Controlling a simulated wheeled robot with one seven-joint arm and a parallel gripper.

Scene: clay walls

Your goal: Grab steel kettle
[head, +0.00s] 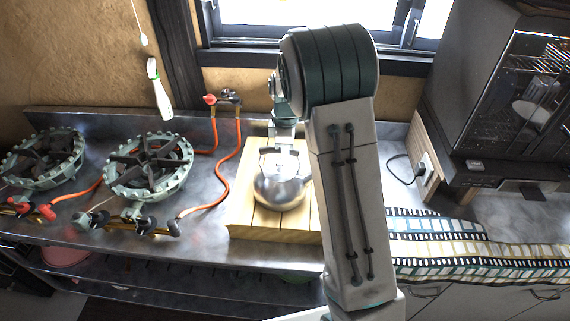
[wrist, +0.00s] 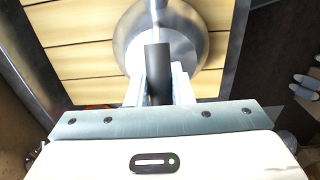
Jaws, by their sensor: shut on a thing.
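The steel kettle (head: 279,192) is on or just above a slatted wooden board on the metal counter; I cannot tell whether it touches the wood. In the wrist view its round steel body (wrist: 190,38) lies beyond the fingers, with the dark handle (wrist: 157,72) between them. My gripper (head: 287,152) is above the kettle and shut on its handle. In the wrist view my gripper (wrist: 158,88) has a finger on each side of the dark handle. My arm hides the counter to the right of the kettle in the head view.
The wooden board (head: 245,215) lies under the kettle. Two gas burners (head: 148,165) (head: 42,158) with orange hoses stand to the left. A dark oven (head: 510,90) stands at the right, behind a film-strip patterned cloth (head: 440,240). A window is behind. A white-handled thing (head: 158,88) hangs at upper left.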

